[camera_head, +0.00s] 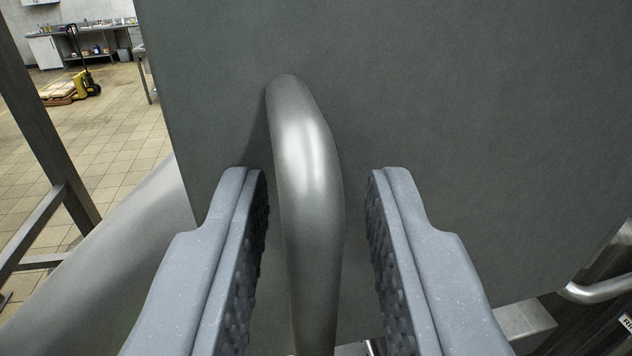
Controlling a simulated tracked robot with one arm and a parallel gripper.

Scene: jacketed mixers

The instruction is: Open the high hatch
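A large flat grey panel (480,110), which looks like the hatch, fills most of the view. A curved metal handle (308,170) stands out from it, its upper end meeting the panel. My gripper (318,185) is open, with one finger on each side of the handle. A gap shows between the handle and the right finger, and a narrower one at the left finger. The lower end of the handle runs out of view at the bottom.
A metal frame post (40,130) and a rounded metal surface (120,250) are at the left. Beyond them is a tiled floor (120,130) with a yellow pallet truck (83,82). A metal bar (598,291) shows at the lower right.

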